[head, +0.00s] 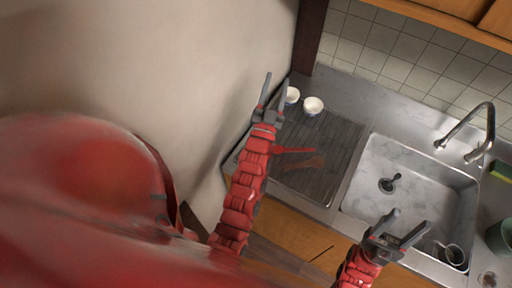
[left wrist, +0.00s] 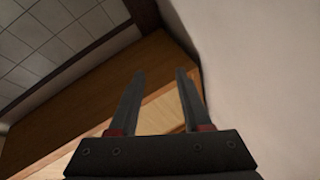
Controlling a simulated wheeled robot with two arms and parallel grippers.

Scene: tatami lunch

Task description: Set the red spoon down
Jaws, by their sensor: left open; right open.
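The red spoon (head: 293,150) lies on the dark ribbed drainboard (head: 335,140) left of the sink in the head view. Its left end is close to my left arm, which passes beside it. My left gripper (head: 276,82) is open and empty, above the far left corner of the counter, apart from the spoon. In the left wrist view my left gripper (left wrist: 160,85) shows two spread fingers with nothing between them. My right gripper (head: 408,225) is open and empty over the front part of the sink. The spoon does not show in the left wrist view.
Two white cups (head: 313,106) stand at the back of the drainboard. A brown utensil (head: 305,163) lies near the spoon.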

